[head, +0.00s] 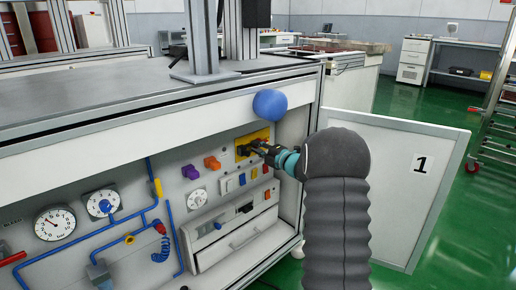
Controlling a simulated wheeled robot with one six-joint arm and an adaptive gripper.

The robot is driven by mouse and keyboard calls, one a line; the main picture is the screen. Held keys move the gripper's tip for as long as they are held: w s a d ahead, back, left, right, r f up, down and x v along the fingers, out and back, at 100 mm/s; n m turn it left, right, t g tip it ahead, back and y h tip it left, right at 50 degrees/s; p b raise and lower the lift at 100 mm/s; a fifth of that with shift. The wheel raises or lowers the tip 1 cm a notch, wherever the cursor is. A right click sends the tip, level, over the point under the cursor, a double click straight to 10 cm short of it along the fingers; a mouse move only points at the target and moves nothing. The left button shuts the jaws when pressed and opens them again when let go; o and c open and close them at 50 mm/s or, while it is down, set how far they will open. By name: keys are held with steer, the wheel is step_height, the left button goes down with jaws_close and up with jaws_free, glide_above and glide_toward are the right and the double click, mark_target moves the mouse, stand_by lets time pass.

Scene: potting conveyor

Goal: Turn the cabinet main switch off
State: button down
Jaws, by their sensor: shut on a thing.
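The cabinet (225,165) has an open front with a panel of gauges, knobs and switches. The main switch appears to be the black knob on a yellow plate (262,134) at the panel's upper right. My gripper (250,147) reaches in from the right and is shut on the black switch knob. The fingers cover most of the knob, so its turn angle cannot be read.
Orange (212,162) and purple (190,172) knobs and a white dial (197,198) sit left of the switch. A blue ball (270,105) shows above it. The open door (400,180), marked 1, stands right of my arm.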

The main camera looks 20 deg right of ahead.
steer(key=c, duration=1.1)
jaws_free()
steer(key=v, duration=1.2)
